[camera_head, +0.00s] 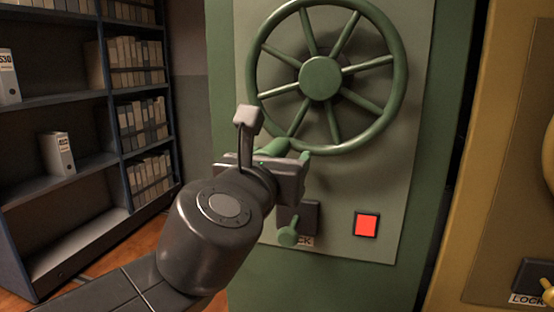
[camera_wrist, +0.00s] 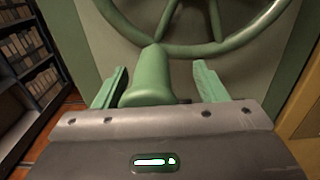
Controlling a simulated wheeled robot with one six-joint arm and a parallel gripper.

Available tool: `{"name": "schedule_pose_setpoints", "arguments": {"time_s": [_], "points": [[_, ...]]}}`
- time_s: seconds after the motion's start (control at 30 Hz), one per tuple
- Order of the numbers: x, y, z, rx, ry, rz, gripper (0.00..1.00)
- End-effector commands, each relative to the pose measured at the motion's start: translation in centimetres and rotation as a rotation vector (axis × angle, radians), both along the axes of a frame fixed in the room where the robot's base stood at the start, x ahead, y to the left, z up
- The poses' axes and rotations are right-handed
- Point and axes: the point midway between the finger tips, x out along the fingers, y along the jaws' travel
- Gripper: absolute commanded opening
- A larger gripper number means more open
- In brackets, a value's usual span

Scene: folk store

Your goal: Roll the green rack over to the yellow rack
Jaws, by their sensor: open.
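The green rack (camera_head: 438,60) fills the middle of the head view. Its front panel carries a large green spoked wheel (camera_head: 322,79). A green handle knob (camera_wrist: 152,82) stands out from the lower left of the wheel, also partly visible in the head view (camera_head: 274,147). My gripper (camera_wrist: 160,84) is open, with its green fingers on either side of this knob; whether either touches it is unclear. Below is a lock lever with a green knob (camera_head: 288,236), its label partly hidden by my arm. A square light (camera_head: 367,225) glows red. The yellow rack (camera_head: 512,110) stands at the right.
A narrow dark gap (camera_head: 452,190) separates the green and yellow racks. The yellow rack has its own lock lever (camera_head: 547,292) at the lower right. Dark shelves (camera_head: 100,206) with binders stand at the left, with orange floor (camera_head: 146,238) in front of them.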

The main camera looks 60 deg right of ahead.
Motion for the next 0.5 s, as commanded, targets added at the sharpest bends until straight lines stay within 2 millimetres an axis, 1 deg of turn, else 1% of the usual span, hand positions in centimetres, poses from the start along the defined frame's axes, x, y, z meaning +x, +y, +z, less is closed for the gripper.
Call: {"name": "schedule_pose_setpoints", "arguments": {"time_s": [0.27, 0.5], "points": [[-0.1, 0.1, 0.1, -0.001, 0.000, -0.001, 0.65], [-0.7, 1.8, 0.4, -0.001, 0.001, -0.003, 0.65]]}}
